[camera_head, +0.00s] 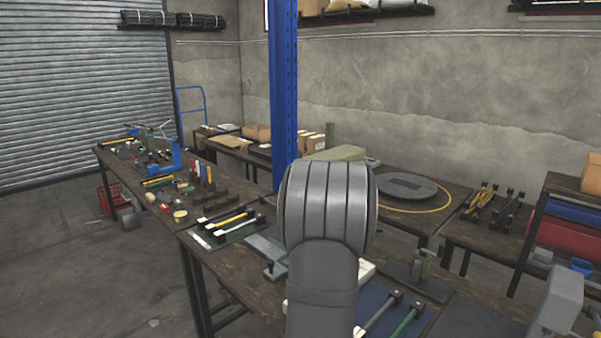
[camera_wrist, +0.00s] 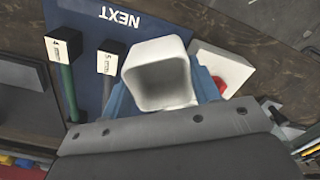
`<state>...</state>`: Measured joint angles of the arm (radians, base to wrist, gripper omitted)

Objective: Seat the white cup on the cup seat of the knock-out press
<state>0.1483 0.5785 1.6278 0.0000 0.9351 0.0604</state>
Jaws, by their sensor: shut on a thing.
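The white cup (camera_wrist: 156,72), square with rounded corners, shows in the wrist view with its open mouth toward the camera. My gripper (camera_wrist: 163,88) is shut on it, with blue fingers at its left and right sides. The cup is above or near the table by the blue mat; its height is unclear. In the head view my arm hides the gripper and the cup. A small metal device on a dark base plate (camera_head: 423,268) stands right of my arm, possibly a press. I cannot identify the knock-out press or its cup seat for certain.
A blue mat (camera_wrist: 120,12) marked NEXT bears two tools with white labelled heads (camera_wrist: 62,47). A white block with a red round part (camera_wrist: 222,68) lies right of the cup. A blue-framed press (camera_head: 172,158) stands on the far left table. Black racks hold yellow-handled tools (camera_head: 230,221).

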